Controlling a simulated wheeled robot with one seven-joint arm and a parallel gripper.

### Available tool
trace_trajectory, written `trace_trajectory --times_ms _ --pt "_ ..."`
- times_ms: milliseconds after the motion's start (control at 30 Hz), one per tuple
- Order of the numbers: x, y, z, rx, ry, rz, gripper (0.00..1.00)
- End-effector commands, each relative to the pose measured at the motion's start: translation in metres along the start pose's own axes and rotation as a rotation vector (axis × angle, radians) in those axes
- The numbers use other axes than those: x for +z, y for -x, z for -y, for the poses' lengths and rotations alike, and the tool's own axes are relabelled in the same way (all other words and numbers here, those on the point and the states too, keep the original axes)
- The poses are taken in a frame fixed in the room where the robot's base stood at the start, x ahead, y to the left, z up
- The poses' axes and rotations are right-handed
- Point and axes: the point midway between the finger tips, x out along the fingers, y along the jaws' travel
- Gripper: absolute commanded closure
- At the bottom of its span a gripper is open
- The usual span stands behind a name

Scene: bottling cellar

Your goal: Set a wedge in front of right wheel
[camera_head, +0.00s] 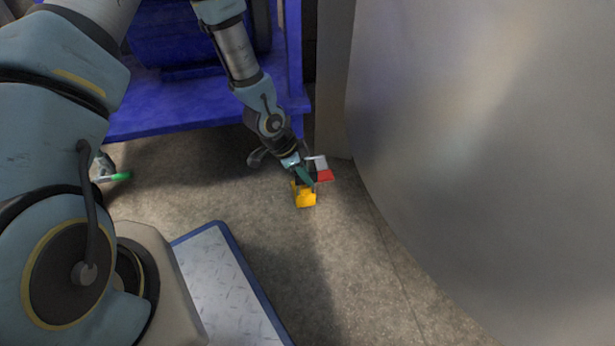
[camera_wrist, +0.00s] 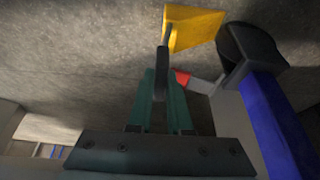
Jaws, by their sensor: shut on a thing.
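The wedge (camera_head: 305,198) is a yellow block with a dark handle. My gripper (camera_head: 304,173) is shut on the handle, with the yellow part beyond the fingertips, low over the floor. In the wrist view the wedge (camera_wrist: 190,28) shows between the green fingers of my gripper (camera_wrist: 163,74). The right wheel (camera_wrist: 252,52) is dark and sits under a blue leg, close beside the wedge with a small gap in the picture. Its pale pedal has a red tip (camera_head: 325,175). In the head view my gripper partly hides the wheel (camera_head: 258,158). I cannot tell whether the wedge touches the floor.
The blue cart (camera_head: 190,108) stands behind. Its left wheel (camera_head: 103,164) has a green-tipped pedal (camera_head: 121,176). A large grey curved tank (camera_head: 490,150) closes the right side. A blue-edged metal plate (camera_head: 222,280) lies in front. Bare floor is free between them.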

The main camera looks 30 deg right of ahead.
Motion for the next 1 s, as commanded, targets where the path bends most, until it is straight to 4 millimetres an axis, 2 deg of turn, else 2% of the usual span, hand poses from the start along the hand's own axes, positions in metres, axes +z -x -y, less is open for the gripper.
trace_trajectory --times_ms 333,367,667,900,1000 --pt "-0.0005 -0.0002 0.0024 -0.001 -0.001 -0.001 1.00" --pt "-0.0005 -0.0002 0.0023 -0.001 -0.001 -0.001 0.81" --pt "-0.0002 -0.0002 0.0022 -0.001 -0.001 -0.001 0.48" --pt "0.0001 0.0003 0.0019 0.000 0.000 0.000 0.48" --pt "-0.0006 0.0073 0.0022 -0.001 0.000 0.000 0.48"
